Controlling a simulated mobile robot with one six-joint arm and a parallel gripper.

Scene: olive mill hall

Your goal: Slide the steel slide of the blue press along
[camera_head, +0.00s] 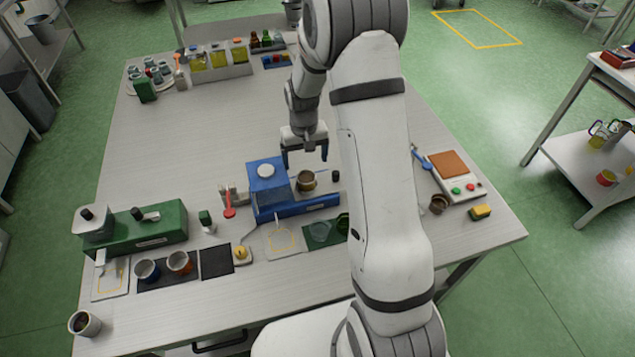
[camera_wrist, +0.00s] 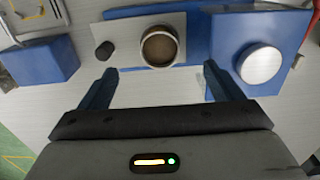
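The blue press (camera_head: 268,186) stands on the table, with a blue tower at its left and a long blue base. Its steel slide (camera_head: 323,188) lies on the base to the right of the tower. On the slide are a round cup (camera_head: 306,180) with brown contents and a small black knob (camera_head: 336,176). In the wrist view the slide (camera_wrist: 128,57) shows at the top, with the cup (camera_wrist: 159,47) and knob (camera_wrist: 104,50). My gripper (camera_head: 305,156) is open and empty, behind and above the slide. Its fingers (camera_wrist: 160,88) do not enclose the knob.
A green press (camera_head: 140,228) stands at the left front. A blue box (camera_wrist: 45,60) shows at left in the wrist view.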

